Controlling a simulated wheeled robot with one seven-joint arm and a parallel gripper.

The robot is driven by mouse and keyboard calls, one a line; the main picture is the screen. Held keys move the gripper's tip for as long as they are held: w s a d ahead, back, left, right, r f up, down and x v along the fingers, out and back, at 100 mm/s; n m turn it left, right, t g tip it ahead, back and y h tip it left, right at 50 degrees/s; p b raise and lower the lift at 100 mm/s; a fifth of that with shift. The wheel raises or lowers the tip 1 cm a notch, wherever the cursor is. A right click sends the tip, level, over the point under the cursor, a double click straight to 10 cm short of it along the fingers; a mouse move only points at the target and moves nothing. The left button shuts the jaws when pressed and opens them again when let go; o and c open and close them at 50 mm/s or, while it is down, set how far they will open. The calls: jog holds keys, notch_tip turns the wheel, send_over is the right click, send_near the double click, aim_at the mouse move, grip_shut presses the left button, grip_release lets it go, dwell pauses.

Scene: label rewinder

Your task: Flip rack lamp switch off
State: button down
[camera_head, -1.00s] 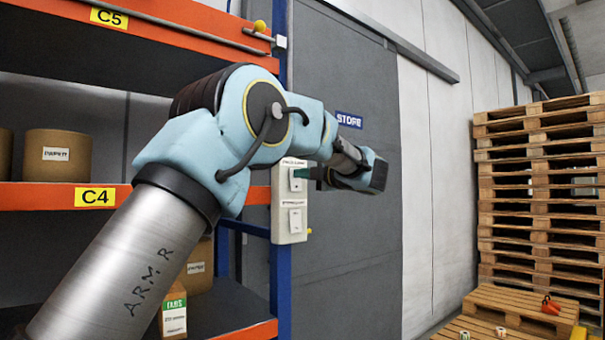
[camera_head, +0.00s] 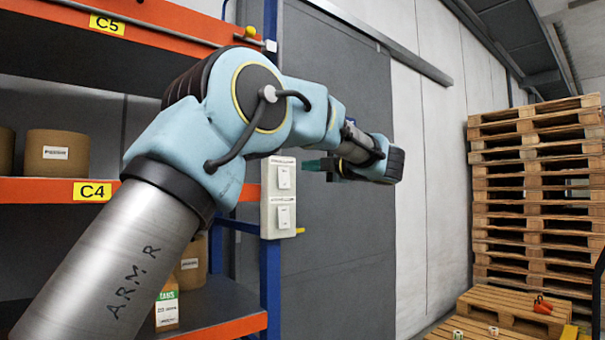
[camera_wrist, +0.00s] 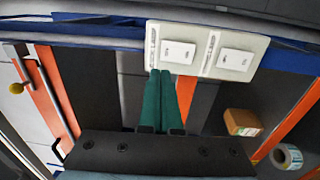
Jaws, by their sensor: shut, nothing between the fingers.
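A pale switch box (camera_head: 292,232) is fixed to the blue rack post, with two white rockers one above the other. The upper rocker (camera_head: 284,177) and lower rocker (camera_head: 283,217) have labels too blurred to read surely. In the wrist view the upper rocker (camera_wrist: 178,52) is on the left and the lower rocker (camera_wrist: 235,64) on the right. My gripper (camera_head: 307,165) is to the right of the upper rocker, with a small gap. Its green fingers are shut together and empty, their tips (camera_wrist: 166,73) just below that rocker in the wrist view. I cannot tell which way either rocker is tipped.
A grey door (camera_head: 340,240) is behind my gripper. Stacked pallets (camera_head: 535,190) stand at the right. Open space lies between door and pallets.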

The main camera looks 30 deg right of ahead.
jog(key=shift+r+b+v, duration=0.2)
jog(key=shift+b+v, duration=0.05)
jog(key=shift+v, duration=1)
jog(key=shift+r+b+v, duration=0.15)
jog(key=shift+b+v, duration=0.1)
jog(key=shift+v, duration=1)
